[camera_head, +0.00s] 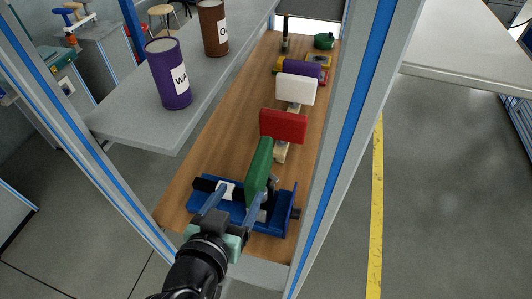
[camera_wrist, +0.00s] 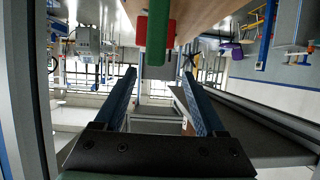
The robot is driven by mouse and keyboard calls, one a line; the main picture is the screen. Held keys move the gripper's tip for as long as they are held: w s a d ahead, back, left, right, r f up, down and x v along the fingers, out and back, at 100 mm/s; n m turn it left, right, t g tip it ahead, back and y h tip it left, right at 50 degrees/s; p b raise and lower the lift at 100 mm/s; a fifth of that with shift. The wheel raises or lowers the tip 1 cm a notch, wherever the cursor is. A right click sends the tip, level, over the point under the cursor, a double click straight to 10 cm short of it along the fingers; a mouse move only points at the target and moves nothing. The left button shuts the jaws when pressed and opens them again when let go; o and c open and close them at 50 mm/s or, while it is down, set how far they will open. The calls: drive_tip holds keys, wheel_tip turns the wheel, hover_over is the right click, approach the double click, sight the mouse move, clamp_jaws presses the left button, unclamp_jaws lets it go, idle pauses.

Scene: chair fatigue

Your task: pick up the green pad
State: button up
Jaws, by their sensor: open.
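The green pad (camera_head: 259,170) is a thin upright slab at a blue clamp-like fixture (camera_head: 280,218) on the wooden bench. Its lower part is partly hidden by the fixture and my fingers. My gripper (camera_head: 240,192) is open, with its two blue fingers spread at the near side of the pad. In the wrist view the green pad (camera_wrist: 157,35) appears at the top, between the lines of the fingers and a little beyond the tips of my gripper (camera_wrist: 158,76). Contact does not show.
A red pad (camera_head: 284,126), a white pad (camera_head: 296,89) and a purple roll (camera_head: 302,70) stand behind in a row on the bench (camera_head: 230,130). A grey shelf (camera_head: 130,125) with two cans is at left. Blue-striped posts (camera_head: 350,150) flank the bench.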

sight(247, 183)
drive_tip(key=p+x, duration=0.2)
drive_tip(key=x, duration=0.5)
drive_tip(key=shift+w, duration=0.1)
drive_tip(key=p+x, duration=0.1)
drive_tip(key=x, duration=0.1)
drive_tip(key=p+x, duration=0.1)
drive_tip(key=x, duration=0.1)
drive_tip(key=shift+d+f, duration=0.1)
drive_tip(key=shift+d, duration=0.35)
drive_tip(key=shift+w+d+f, duration=0.1)
drive_tip(key=shift+w+f, duration=0.15)
drive_tip(key=shift+w, duration=0.15)
clamp_jaws()
drive_tip(key=shift+r, duration=0.1)
